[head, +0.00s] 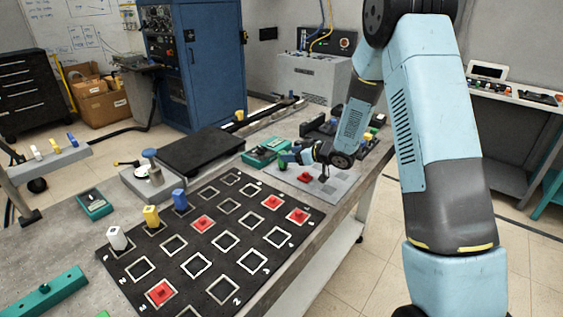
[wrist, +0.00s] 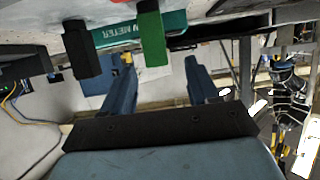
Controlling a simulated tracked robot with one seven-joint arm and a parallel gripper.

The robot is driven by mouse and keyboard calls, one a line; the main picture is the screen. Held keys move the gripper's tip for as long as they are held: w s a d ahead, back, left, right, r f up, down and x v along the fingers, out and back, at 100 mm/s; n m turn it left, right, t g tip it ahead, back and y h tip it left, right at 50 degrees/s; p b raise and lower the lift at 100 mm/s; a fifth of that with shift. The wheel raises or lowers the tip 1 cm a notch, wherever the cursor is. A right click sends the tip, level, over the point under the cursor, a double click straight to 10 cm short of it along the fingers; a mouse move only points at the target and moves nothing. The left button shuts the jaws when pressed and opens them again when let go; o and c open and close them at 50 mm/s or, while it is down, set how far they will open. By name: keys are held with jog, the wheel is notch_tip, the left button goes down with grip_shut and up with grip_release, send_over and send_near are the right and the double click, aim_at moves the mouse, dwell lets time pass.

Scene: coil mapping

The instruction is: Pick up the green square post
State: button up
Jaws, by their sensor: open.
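The green square post (wrist: 151,40) shows at the top of the wrist view, its free end pointing down in that picture. My gripper (wrist: 163,62) is open and empty. The post lies between the two fingers in the picture, closer to the left finger; whether it is between them in depth I cannot tell. In the head view my gripper (head: 298,158) is low over the far part of the table, pointing left. A small green shape (head: 284,160) at its tip is probably the post, partly hidden.
A black post (wrist: 81,50) stands beside the green one, with a teal meter (wrist: 112,36) behind. The black grid mat (head: 197,238) holds red pieces (head: 202,223) and white, yellow (head: 151,216) and blue posts. A grey plate (head: 340,186) lies below my gripper.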

aim_at(283, 152)
jog(key=shift+x, duration=2.65)
jog(key=shift+w+d+r, duration=0.1)
jog(key=shift+w+d, duration=0.1)
jog(key=c, duration=1.1)
